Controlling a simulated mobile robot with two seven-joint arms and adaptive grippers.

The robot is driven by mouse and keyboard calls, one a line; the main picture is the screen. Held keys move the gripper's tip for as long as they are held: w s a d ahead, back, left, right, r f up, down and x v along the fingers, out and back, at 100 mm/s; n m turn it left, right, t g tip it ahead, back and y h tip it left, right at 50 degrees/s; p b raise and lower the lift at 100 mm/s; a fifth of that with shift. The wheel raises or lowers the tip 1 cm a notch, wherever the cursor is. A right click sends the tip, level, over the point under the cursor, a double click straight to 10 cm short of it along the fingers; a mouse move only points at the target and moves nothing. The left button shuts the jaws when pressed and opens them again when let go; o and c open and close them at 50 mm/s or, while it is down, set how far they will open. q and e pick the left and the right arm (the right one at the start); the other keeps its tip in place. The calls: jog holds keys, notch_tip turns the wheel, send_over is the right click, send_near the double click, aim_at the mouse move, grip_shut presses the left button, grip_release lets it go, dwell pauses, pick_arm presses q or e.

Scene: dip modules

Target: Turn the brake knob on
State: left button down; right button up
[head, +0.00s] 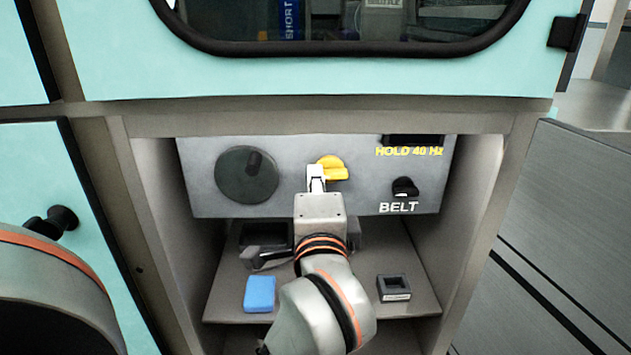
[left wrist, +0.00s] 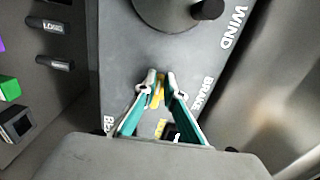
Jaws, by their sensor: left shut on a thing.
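The yellow brake knob (head: 332,166) sits on the grey control panel (head: 285,155), between the large dark dial and the BELT knob. My left gripper (head: 317,178) reaches up to it from below and covers part of it. In the left wrist view the two fingers of my left gripper (left wrist: 161,82) close around the yellow knob (left wrist: 157,93), with a sliver of it showing between them. The BRAKE label (left wrist: 201,100) is beside the fingers, partly hidden. The knob's exact angle is hard to tell. My right gripper is not in view.
A dark round dial (head: 247,174) with a handle is left of the knob. A black BELT knob (head: 405,188) is to the right. Below, a blue block (head: 259,294) and a dark module (head: 394,288) lie on the shelf. Recess walls flank the panel.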

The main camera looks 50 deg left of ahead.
pick_arm(q)
jog(key=c, duration=2.1)
grip_release()
jog(key=shift+c, duration=0.2)
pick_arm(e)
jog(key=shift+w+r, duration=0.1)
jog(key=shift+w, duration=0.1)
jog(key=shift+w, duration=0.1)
